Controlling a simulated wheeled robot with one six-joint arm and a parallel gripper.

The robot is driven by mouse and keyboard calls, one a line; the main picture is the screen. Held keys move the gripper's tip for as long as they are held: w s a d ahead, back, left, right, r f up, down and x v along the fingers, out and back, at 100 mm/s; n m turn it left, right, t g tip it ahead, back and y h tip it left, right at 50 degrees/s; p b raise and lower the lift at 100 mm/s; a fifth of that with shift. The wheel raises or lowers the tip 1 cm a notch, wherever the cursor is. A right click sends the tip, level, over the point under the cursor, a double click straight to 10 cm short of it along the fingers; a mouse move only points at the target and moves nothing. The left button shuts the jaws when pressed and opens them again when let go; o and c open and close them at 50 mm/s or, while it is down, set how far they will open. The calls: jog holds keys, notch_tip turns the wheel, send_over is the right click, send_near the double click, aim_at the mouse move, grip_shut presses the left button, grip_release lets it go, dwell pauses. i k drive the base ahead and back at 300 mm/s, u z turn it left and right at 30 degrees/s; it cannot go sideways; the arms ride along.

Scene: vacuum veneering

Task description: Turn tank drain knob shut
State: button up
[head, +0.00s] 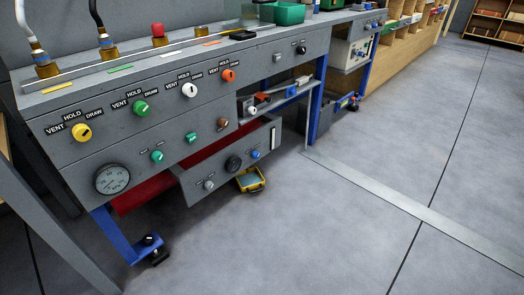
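The grey vacuum bench stands at the left. On its front are a yellow knob (82,133), a green knob (141,108), a white knob (190,90) and an orange knob (229,76), with HOLD, VENT and DRAW labels. Lower are smaller green knobs (157,156) and a brown knob (223,122). A lower grey panel carries a grey knob (209,185), a black knob (234,163) and a blue knob (256,154). I cannot tell which is the tank drain knob or its setting. A red tank-like shape (140,195) shows behind this panel. My gripper is not in view.
A pressure gauge (112,179) is at the bench's lower left. A yellow tray (251,180) sits on the floor under the lower panel. A blue leg (122,237) with a black foot stands at front left. The grey floor (330,235) to the right is clear.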

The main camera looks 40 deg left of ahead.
aim_at(255, 155)
jog(key=u, duration=0.3)
jog(key=i, duration=0.6)
jog(key=u, duration=0.95)
jog(key=i, duration=0.4)
jog(key=u, duration=0.4)
